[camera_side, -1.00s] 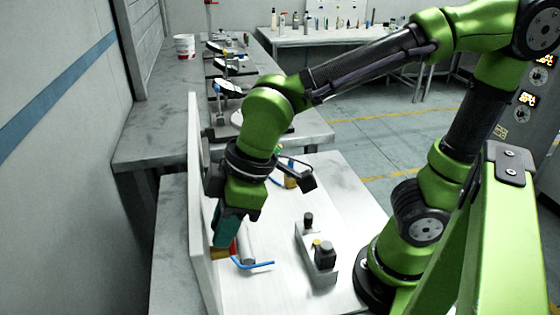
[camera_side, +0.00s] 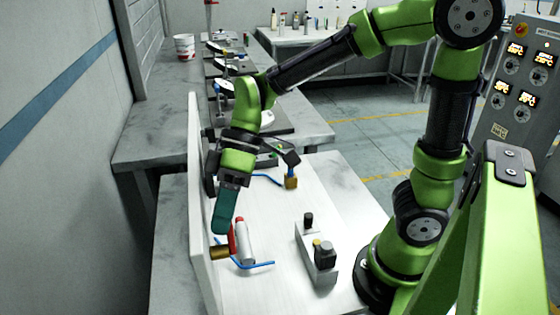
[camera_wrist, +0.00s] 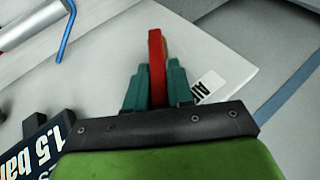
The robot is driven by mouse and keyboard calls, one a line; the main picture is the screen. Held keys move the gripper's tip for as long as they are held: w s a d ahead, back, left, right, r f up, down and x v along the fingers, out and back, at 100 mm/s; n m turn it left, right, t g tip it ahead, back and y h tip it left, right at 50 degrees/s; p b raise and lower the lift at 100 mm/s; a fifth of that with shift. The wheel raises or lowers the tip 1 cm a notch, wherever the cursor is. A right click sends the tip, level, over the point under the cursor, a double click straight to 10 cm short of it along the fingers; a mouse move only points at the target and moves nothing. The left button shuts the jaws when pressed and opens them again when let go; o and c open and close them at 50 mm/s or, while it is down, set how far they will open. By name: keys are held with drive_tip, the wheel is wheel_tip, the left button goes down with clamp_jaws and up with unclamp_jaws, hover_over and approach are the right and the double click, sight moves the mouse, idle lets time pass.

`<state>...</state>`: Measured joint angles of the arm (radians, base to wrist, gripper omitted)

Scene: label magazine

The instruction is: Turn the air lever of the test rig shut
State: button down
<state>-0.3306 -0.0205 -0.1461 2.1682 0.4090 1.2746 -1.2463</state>
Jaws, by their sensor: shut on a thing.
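The air lever is a red bar (camera_wrist: 157,66) standing between the teal fingertips of my gripper (camera_wrist: 154,80) in the wrist view. The fingers are shut on it from both sides. In the side view my gripper (camera_side: 223,216) points down beside the white upright panel (camera_side: 203,225), and the red lever (camera_side: 232,240) is partly hidden by the fingers. A brass valve body (camera_side: 219,253) sits at the panel just below the fingertips.
A grey cylinder (camera_side: 245,246) with a red end and a blue hose (camera_side: 255,266) lie right of the lever. A brass block (camera_side: 291,183) with a blue hose stands farther back. A grey holder (camera_side: 318,262) with dark knobs stands right. White board between is bare.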

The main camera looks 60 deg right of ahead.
drive_tip(key=shift+w+d+f+m+g+y, duration=0.45)
drive_tip(key=shift+g+y, duration=0.35)
drive_tip(key=shift+y, duration=0.2)
drive_tip(key=c, duration=1.1)
unclamp_jaws()
drive_tip(key=v, duration=1.6)
drive_tip(key=shift+w+d+r, duration=0.15)
drive_tip(key=shift+d+r, duration=0.1)
drive_tip(key=shift+d, duration=0.05)
